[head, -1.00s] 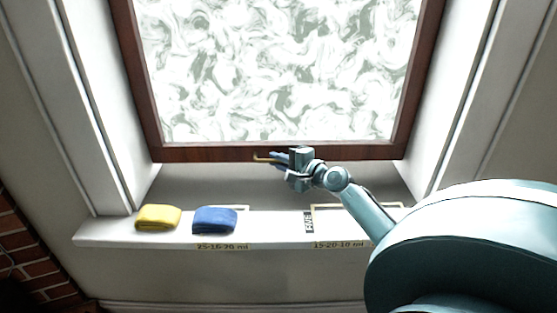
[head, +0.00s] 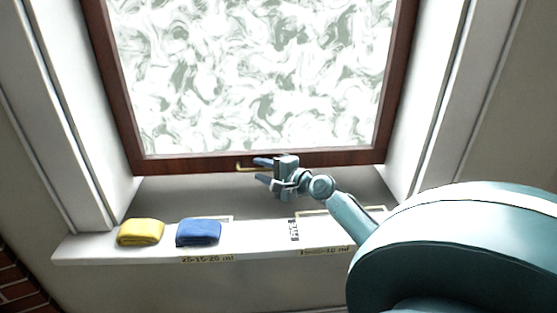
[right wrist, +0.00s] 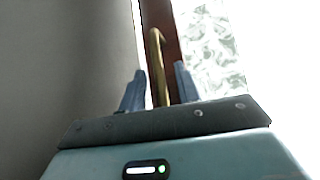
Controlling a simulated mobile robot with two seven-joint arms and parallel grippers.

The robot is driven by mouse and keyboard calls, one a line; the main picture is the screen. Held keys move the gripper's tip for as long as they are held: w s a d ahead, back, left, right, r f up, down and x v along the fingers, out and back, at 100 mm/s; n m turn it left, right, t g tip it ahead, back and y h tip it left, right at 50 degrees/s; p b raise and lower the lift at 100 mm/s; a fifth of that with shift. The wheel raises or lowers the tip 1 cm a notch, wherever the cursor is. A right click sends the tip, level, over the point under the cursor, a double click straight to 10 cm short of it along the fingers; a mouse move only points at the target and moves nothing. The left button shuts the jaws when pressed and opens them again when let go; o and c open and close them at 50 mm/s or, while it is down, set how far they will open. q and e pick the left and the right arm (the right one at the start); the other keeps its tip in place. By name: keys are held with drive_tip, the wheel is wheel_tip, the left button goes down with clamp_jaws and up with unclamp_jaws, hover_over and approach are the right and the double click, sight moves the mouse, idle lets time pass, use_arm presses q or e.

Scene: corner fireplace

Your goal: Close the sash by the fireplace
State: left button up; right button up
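The sash (head: 262,162) is a dark brown wooden frame around swirled, frosted glass, above the sill in the head view. A thin bright strip runs beside its brown edge (right wrist: 172,48) in the right wrist view; I cannot tell how far ajar it stands. A brass handle (head: 243,167) sits on the bottom rail. My right gripper (head: 262,171) is at the handle with its blue fingers apart. In the right wrist view the handle (right wrist: 157,68) stands between the two fingers (right wrist: 160,88), with gaps at both sides. My left gripper is not in view.
The white sill (head: 85,245) below carries a folded yellow cloth (head: 141,232) and a folded blue cloth (head: 199,232) at left. Labels (head: 208,259) mark its front edge. White reveals flank the window. Brickwork (head: 15,285) shows at lower left.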

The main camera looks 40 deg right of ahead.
drive_tip(key=s, duration=0.4)
drive_tip(key=s+d+r, duration=0.1)
drive_tip(key=s, duration=0.7)
drive_tip(key=shift+s+d+r, duration=0.15)
drive_tip(key=shift+r, duration=0.25)
drive_tip(key=shift+c, duration=0.4)
